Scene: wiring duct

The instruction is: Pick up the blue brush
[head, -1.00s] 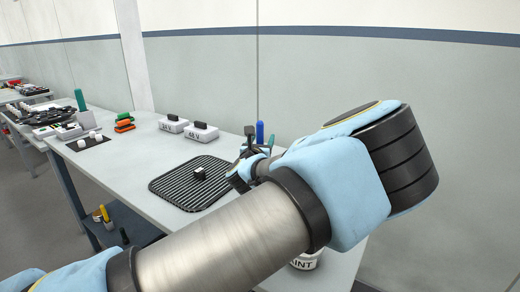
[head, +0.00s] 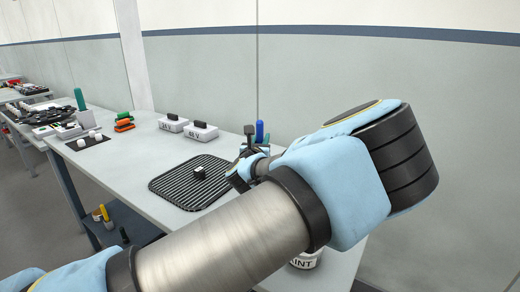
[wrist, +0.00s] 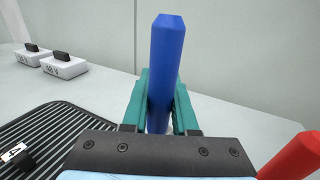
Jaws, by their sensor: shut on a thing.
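The blue brush (wrist: 166,65) stands upright between the teal fingers of my gripper (wrist: 159,105) in the wrist view. The fingers are shut on its blue handle, one on each side. The lower end of the brush is hidden behind the gripper body. In the head view only the top of the blue handle (head: 260,131) shows, beyond my gripper (head: 262,146). Whether the brush touches the table cannot be told.
A red handle (wrist: 295,158) stands close at the right in the wrist view. A black ribbed mat (head: 175,187) with a small black block (head: 199,173) lies on the table (head: 135,170). Two white boxes (head: 201,132) stand behind. A paint pot (head: 306,261) shows below my arm.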

